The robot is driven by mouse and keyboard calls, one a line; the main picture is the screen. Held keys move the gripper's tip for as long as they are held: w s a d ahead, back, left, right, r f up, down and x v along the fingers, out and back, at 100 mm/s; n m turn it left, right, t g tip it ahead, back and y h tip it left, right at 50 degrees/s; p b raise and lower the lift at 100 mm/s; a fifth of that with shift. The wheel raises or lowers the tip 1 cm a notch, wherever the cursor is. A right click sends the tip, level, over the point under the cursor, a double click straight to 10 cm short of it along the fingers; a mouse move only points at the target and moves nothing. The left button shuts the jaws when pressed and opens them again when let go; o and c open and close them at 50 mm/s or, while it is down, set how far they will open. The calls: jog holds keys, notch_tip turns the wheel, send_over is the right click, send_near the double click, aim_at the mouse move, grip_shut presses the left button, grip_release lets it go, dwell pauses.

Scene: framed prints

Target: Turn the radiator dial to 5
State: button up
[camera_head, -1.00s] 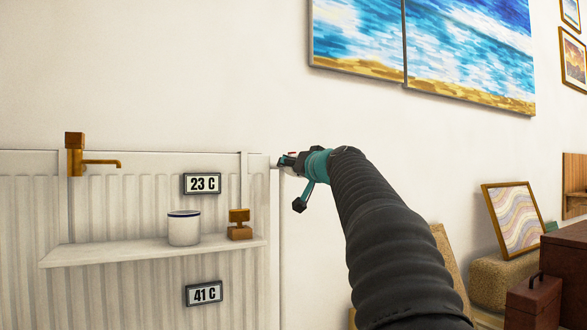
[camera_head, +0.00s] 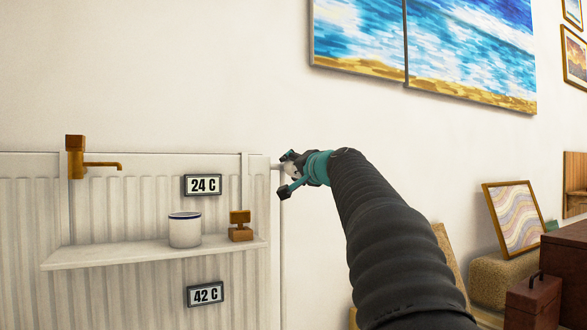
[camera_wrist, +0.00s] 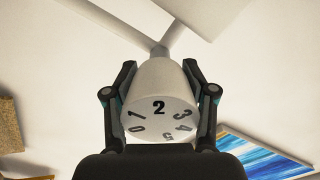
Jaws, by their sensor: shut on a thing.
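The radiator dial (camera_wrist: 160,80) is a white tapered knob with black numbers on its face in the wrist view. The 2 is at the top middle, 1 and 0 to its left, 3 and 4 to its right, and 5 at the bottom. My gripper (camera_wrist: 160,95) is shut on the dial, one finger on each side. In the head view my gripper (camera_head: 287,172) is at the radiator's upper right corner, with the dial mostly hidden behind it. The white radiator (camera_head: 25,215) is on the left. Its displays read 24 C (camera_head: 203,185) and 42 C (camera_head: 205,293).
A white shelf (camera_head: 150,253) on the radiator holds a white mug (camera_head: 185,230) and a small brown block (camera_head: 240,225). A brass tap (camera_head: 76,157) is at the left. A framed print (camera_head: 515,218) and a brown case (camera_head: 533,302) are at the right.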

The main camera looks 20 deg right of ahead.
dwell(0.3)
jog(key=o, duration=1.1)
jog(key=shift+o, duration=0.2)
jog(key=s, duration=1.2)
jog(key=shift+d, duration=0.2)
